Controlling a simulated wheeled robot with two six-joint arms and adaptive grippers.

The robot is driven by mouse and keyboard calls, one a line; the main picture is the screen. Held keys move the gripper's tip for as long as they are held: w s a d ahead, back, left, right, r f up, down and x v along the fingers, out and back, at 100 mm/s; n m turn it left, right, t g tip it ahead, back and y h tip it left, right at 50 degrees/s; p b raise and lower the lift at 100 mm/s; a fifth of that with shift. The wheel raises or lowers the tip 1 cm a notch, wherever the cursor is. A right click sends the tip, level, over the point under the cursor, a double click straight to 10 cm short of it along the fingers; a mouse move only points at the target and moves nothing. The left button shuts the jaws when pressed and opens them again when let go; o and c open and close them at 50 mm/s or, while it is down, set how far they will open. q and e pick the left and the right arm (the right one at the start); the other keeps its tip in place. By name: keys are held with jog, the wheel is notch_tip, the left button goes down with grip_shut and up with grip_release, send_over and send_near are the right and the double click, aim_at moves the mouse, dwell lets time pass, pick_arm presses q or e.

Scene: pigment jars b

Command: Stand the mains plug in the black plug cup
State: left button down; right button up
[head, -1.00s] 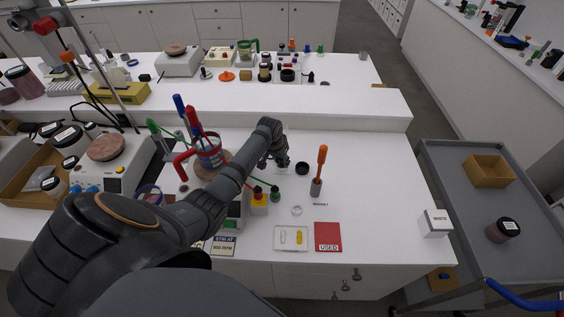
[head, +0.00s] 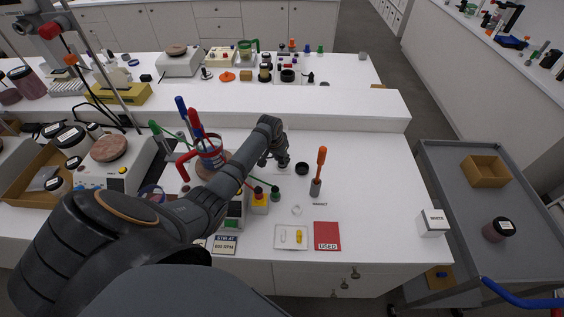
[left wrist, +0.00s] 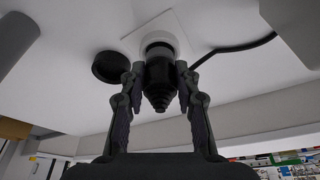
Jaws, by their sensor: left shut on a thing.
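My left gripper (head: 277,163) is over the middle of the white bench. In the left wrist view my left gripper (left wrist: 160,80) is shut on the mains plug (left wrist: 160,78), a black body with a ribbed, tapering end pointing toward the camera. The black plug cup (head: 301,168) stands on the bench just right of the gripper in the head view. The cup also shows in the left wrist view (left wrist: 110,67), to the left of the plug and apart from it. My right gripper is not in view.
A white tray (head: 291,246) and a red mat (head: 327,236) lie nearer the front edge. A black cord (left wrist: 238,47) runs right of the plug in the wrist view. The bench's right side is mostly clear.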

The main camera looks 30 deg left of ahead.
pick_arm(q)
jog(key=shift+r, duration=0.15)
notch_tip(320, 180, up, 2)
jog(key=shift+r+p, duration=0.2)
jog(key=shift+p, duration=1.05)
jog(key=shift+r, duration=0.9)
